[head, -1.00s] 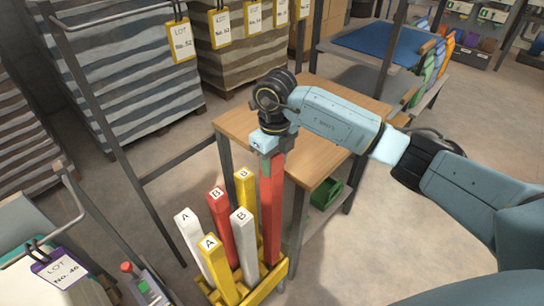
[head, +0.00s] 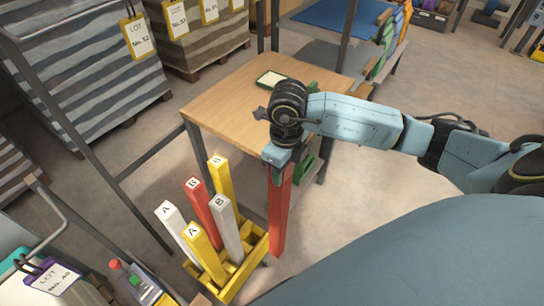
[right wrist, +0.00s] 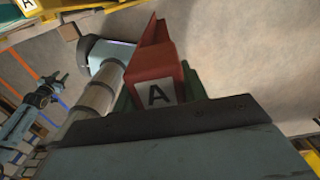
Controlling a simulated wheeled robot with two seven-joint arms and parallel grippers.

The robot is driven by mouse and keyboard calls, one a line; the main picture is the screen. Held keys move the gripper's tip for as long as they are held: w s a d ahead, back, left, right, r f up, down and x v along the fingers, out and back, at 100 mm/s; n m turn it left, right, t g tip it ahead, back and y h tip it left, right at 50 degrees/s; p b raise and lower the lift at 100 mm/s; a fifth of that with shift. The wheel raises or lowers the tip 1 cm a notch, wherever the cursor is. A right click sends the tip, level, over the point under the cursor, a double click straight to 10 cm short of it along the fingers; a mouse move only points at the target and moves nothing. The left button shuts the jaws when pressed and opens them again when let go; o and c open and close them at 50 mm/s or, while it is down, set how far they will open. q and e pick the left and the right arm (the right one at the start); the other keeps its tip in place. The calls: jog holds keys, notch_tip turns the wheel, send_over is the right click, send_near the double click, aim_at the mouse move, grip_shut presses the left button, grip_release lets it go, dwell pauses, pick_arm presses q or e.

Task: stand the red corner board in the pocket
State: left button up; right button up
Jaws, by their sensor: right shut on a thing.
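The red corner board (head: 279,215), with an A label (right wrist: 160,94) on its end in the right wrist view, hangs nearly upright from my right gripper (head: 277,157). The gripper is shut on its upper end. The yellow rack (head: 235,284) stands on the floor just left of the board. White, yellow and red boards marked A or B stand in it, including a red B board (head: 207,213). The held board's lower end appears beside the rack's right edge, apart from the standing boards. I cannot tell its height above the floor. My left gripper does not show clearly.
A wooden table (head: 222,100) with a small tray (head: 272,79) stands behind the rack, its front leg close by. A metal rail frame is at left. The floor right of the table is open.

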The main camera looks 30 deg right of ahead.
jog(key=shift+s+d, duration=0.35)
jog(key=shift+s, duration=0.55)
jog(key=shift+s+d, duration=0.4)
jog(key=shift+s, duration=0.55)
jog(key=shift+s+d, duration=0.35)
jog(key=shift+s, duration=0.55)
jog(key=shift+w, duration=0.1)
